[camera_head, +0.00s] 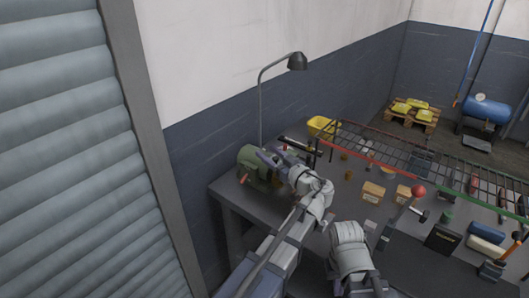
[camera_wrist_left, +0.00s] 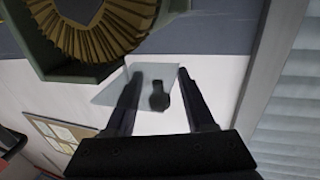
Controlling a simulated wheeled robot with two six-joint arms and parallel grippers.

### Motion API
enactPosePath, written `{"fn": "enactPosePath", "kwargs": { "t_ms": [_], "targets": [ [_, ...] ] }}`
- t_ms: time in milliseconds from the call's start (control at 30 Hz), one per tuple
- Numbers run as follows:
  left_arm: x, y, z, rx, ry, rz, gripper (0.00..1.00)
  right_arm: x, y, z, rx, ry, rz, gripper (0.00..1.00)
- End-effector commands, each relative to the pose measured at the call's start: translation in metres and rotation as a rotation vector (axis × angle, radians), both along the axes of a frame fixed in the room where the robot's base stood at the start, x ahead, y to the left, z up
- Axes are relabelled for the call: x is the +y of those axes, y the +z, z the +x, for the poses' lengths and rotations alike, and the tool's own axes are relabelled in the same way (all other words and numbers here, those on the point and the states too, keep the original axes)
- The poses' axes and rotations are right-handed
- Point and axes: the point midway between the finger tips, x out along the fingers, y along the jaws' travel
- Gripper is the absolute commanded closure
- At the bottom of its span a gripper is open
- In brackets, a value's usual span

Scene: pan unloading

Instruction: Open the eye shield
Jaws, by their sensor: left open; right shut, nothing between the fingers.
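A green bench grinder (camera_head: 252,178) stands at the left end of the workbench. In the left wrist view its ribbed brown wheel (camera_wrist_left: 95,30) and green housing fill the upper left. The eye shield (camera_wrist_left: 108,92) is a clear, slightly grey plate below the wheel, with a dark tab (camera_wrist_left: 159,98) on it. My left gripper (camera_wrist_left: 160,73) is open, its two fingers on either side of the tab. I cannot tell whether they touch the plate. In the head view my left gripper (camera_head: 271,157) is at the grinder, and the shield is not distinguishable. My right gripper is not clearly visible.
A lamp (camera_head: 297,62) rises behind the grinder. A yellow bin (camera_head: 322,125) and a long wire rack (camera_head: 400,152) stand along the back. Boxes (camera_head: 373,192), a red-knobbed lever (camera_head: 418,190) and a black case (camera_head: 442,240) occupy the bench to the right.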

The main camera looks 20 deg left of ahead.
Motion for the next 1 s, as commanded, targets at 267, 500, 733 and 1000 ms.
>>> {"fn": "enactPosePath", "kwargs": {
  "t_ms": [267, 500, 733, 1000],
  "targets": [
    [0.0001, 0.0000, -0.0003, 0.000, 0.000, 0.000, 0.65, -0.0001, 0.0000, -0.0001, 0.000, 0.000, 0.000, 1.00],
    [0.0001, 0.0000, -0.0003, 0.000, 0.000, 0.000, 0.92, -0.0001, 0.0000, -0.0001, 0.000, 0.000, 0.000, 1.00],
    [0.0002, 0.0000, -0.0002, 0.000, 0.000, 0.000, 1.00, -0.0001, 0.0000, -0.0001, 0.000, 0.000, 0.000, 1.00],
    [0.0001, 0.0007, -0.0001, 0.006, 0.000, 0.003, 1.00, -0.0001, 0.0010, 0.0000, 0.000, 0.000, 0.000, 1.00]
  ]
}}
